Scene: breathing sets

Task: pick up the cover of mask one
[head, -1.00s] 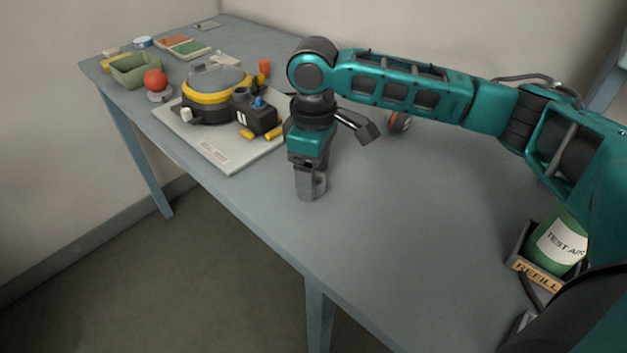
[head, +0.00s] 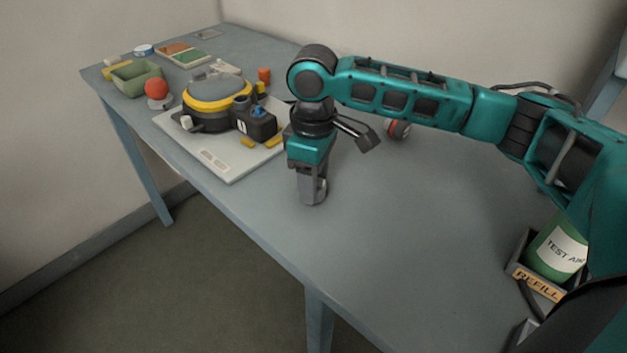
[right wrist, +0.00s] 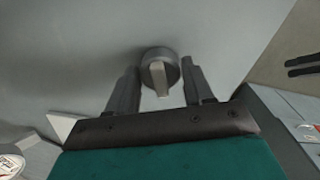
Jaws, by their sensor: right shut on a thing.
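My right gripper (head: 313,192) points down close to the table near its front edge. In the right wrist view its two fingers (right wrist: 154,88) stand on either side of a small round grey cap (right wrist: 158,66) with a raised light bar, shut on it. I cannot tell whether the cap touches the table, or whether it is the mask's cover. A yellow and black breathing set (head: 212,101) with a grey dome sits on a pale board to the left. A black block (head: 256,125) marked 1 is beside it. My left gripper is not in view.
The pale board (head: 222,163) lies left of my gripper. A red ball (head: 156,87) and a green bin (head: 136,80) are farther left. A green canister (head: 556,250) stands in a REFILL holder at right. The middle table (head: 420,200) is clear.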

